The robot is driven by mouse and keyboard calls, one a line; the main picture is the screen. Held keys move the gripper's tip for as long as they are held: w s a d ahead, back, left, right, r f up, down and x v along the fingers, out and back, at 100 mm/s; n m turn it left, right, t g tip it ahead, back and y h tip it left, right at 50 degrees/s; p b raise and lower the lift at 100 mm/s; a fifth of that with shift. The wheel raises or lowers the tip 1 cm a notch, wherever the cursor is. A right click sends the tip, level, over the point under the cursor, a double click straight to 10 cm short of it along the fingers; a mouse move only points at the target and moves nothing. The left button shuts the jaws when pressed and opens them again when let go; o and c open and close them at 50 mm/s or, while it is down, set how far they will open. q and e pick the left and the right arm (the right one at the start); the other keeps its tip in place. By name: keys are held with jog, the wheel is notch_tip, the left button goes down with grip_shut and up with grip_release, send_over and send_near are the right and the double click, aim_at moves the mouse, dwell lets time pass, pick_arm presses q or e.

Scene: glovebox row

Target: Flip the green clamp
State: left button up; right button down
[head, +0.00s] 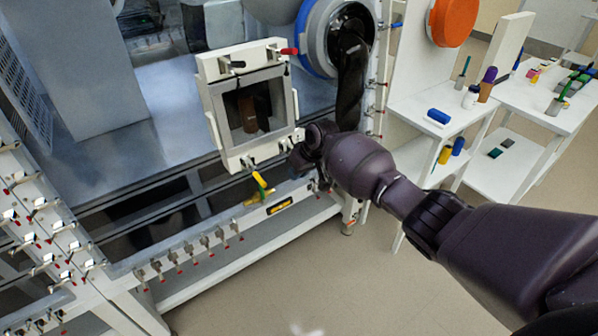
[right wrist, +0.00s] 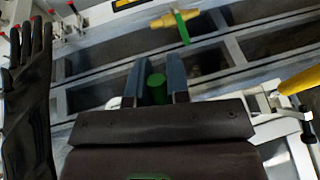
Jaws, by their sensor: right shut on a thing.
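The green clamp shows in the right wrist view as a round green handle end (right wrist: 157,88) between the two fingers. My right gripper (right wrist: 154,78) is shut on it. In the head view my right gripper (head: 304,155) is at the lower right corner of the pale window frame (head: 208,112). There the gripper and wrist hide the clamp, so its angle cannot be told. My left gripper is in neither view.
A yellow handle (right wrist: 302,79) is close on the right in the wrist view. A yellow fitting with a green lever (right wrist: 180,24) lies beyond the fingers. A black glove (head: 350,65) hangs from the round port. A white side table (head: 440,120) stands right.

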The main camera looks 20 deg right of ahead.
jog(key=shift+w+a+r, duration=0.25)
jog(key=shift+w+r, duration=0.3)
jog(key=shift+r, duration=0.35)
jog(key=c, duration=1.2)
grip_release()
jog(key=shift+w+a, duration=0.1)
jog(key=shift+c, duration=0.2)
jog(key=shift+o, duration=0.7)
jog(key=shift+w+a+f, duration=0.1)
jog(key=shift+a+f, duration=0.05)
jog(key=shift+f, duration=0.2)
jog(key=shift+s+d, duration=0.25)
jog(key=v, duration=1)
jog(key=shift+r+p, duration=0.35)
jog(key=shift+p, duration=0.1)
jog(key=shift+s, duration=0.15)
